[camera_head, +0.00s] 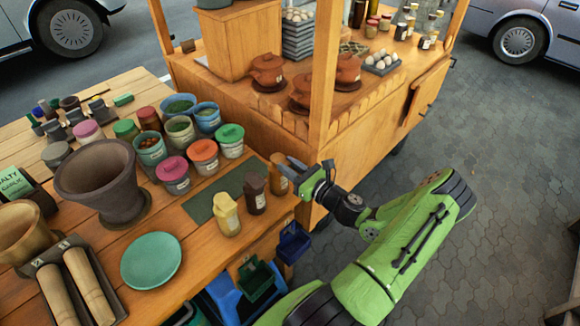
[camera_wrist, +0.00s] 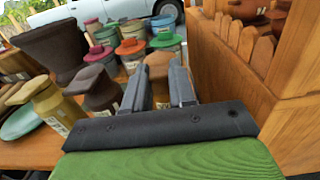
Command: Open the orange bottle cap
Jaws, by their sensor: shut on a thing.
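The orange bottle (camera_head: 281,187) stands upright near the right edge of the wooden table, its label facing forward. My gripper (camera_head: 293,170) reaches in from the right at the height of its top. In the wrist view, the tan-orange cap (camera_wrist: 158,61) sits between the two fingers of my gripper (camera_wrist: 158,72), which are shut on it. The cap appears to be still on the bottle; the fingers hide much of the join and the body below.
A dark brown bottle (camera_head: 254,193) and a yellow bottle (camera_head: 227,214) stand close to the left. Lidded jars (camera_head: 203,156) and a clay mortar (camera_head: 101,182) are farther left. A wooden cart (camera_head: 355,135) rises close behind my gripper. Open paving lies to the right.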

